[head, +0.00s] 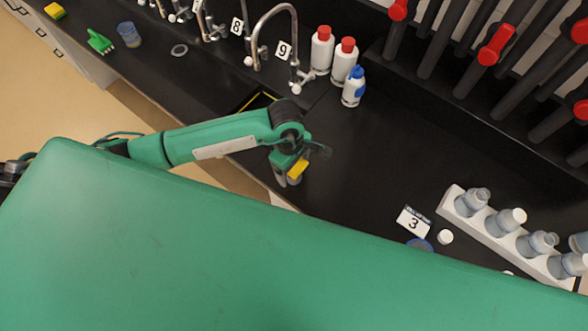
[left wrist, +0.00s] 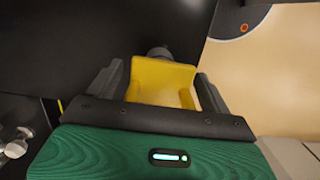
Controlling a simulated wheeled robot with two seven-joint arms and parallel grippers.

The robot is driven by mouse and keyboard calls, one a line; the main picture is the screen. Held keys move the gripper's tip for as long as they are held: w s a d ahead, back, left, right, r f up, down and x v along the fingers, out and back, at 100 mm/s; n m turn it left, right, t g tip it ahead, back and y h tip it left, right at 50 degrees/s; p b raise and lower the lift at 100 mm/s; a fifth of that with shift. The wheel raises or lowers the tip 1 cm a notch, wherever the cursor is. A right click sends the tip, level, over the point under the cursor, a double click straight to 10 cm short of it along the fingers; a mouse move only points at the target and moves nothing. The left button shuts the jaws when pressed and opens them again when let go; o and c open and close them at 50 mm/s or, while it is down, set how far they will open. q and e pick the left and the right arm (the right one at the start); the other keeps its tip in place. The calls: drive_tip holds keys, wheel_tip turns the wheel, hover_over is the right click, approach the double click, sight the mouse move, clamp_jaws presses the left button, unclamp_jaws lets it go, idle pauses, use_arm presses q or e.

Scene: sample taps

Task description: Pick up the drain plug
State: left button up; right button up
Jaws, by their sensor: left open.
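My left gripper (head: 290,171) is open, low over the black counter near its front edge. A yellow piece (left wrist: 165,82) sits between its two dark fingers in the left wrist view; I cannot tell whether it is part of the gripper. A small dark rounded thing (left wrist: 159,52) shows just beyond it, partly hidden; I cannot tell whether it is the drain plug. No thing is clearly recognisable as the drain plug. My right gripper is not in view.
Two red-capped bottles (head: 321,50) and a blue-topped bottle (head: 353,87) stand behind the gripper, by the tap (head: 274,42) and the sink opening (head: 257,101). A white rack (head: 457,205) of bottles and a number 3 card (head: 413,222) are at right. The middle counter is clear.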

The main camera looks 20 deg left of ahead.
use_arm(q)
drive_tip(key=shift+c, duration=0.4)
drive_tip(key=c, duration=1.1)
drive_tip(key=shift+c, duration=0.2)
drive_tip(key=shift+r, duration=0.15)
